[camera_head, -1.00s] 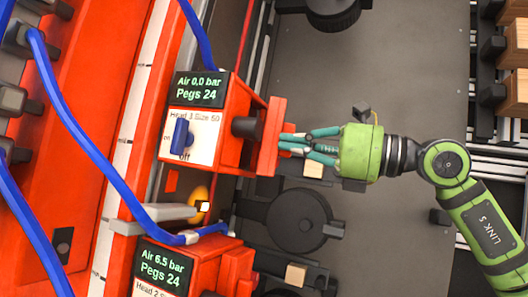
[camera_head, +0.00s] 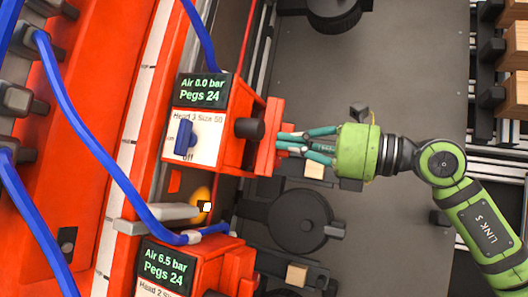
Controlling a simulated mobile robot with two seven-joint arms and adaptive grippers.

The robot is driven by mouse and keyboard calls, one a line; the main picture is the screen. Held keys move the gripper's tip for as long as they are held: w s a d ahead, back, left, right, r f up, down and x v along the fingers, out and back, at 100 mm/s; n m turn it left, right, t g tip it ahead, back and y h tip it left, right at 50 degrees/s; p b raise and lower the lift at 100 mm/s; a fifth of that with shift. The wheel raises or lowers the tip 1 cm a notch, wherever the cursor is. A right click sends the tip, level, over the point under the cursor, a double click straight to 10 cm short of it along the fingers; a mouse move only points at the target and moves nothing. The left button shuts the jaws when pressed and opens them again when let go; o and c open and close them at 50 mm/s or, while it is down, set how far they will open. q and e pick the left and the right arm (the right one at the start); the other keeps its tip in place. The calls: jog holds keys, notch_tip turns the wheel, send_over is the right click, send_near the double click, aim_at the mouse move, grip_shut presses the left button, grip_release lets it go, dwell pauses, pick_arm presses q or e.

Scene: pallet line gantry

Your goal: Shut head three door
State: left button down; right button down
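The head three unit is a red box with a white label (camera_head: 207,150) reading Head 3 Size 50. Its display (camera_head: 202,90) shows Air 0.0 bar and Pegs 24. A blue switch (camera_head: 184,138) sits on the label, by the word off. The door (camera_head: 270,137) seems to be the red plate at the box's right end, beside a black knob (camera_head: 249,129). My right gripper (camera_head: 281,142) reaches it from the right, its teal fingers close together, tips at the plate and seemingly touching it. Nothing shows between them. Whether the door is fully closed is unclear. My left gripper is not in view.
Head 2 (camera_head: 167,266) stands below, showing Air 6.5 bar. A blue hose (camera_head: 95,150) runs across the left side to a fitting between the heads. Black round parts (camera_head: 300,221) lie on the grey bed. Wooden blocks (camera_head: 514,95) line the right edge.

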jog(key=shift+w+d+f+b, duration=0.15)
jog(key=shift+d+f+b, duration=0.15)
jog(key=shift+d, duration=0.2)
jog(key=shift+w+d+f+b, duration=0.15)
jog(key=shift+d+f, duration=0.15)
jog(key=shift+d, duration=0.3)
jog(key=shift+r+b+v, duration=0.15)
jog(key=shift+b+v, duration=0.35)
jog(key=shift+v, duration=0.65)
jog(key=shift+r+b+v, duration=0.15)
jog(key=shift+b+v, duration=0.3)
jog(key=shift+v, duration=0.75)
jog(key=shift+s, duration=0.1)
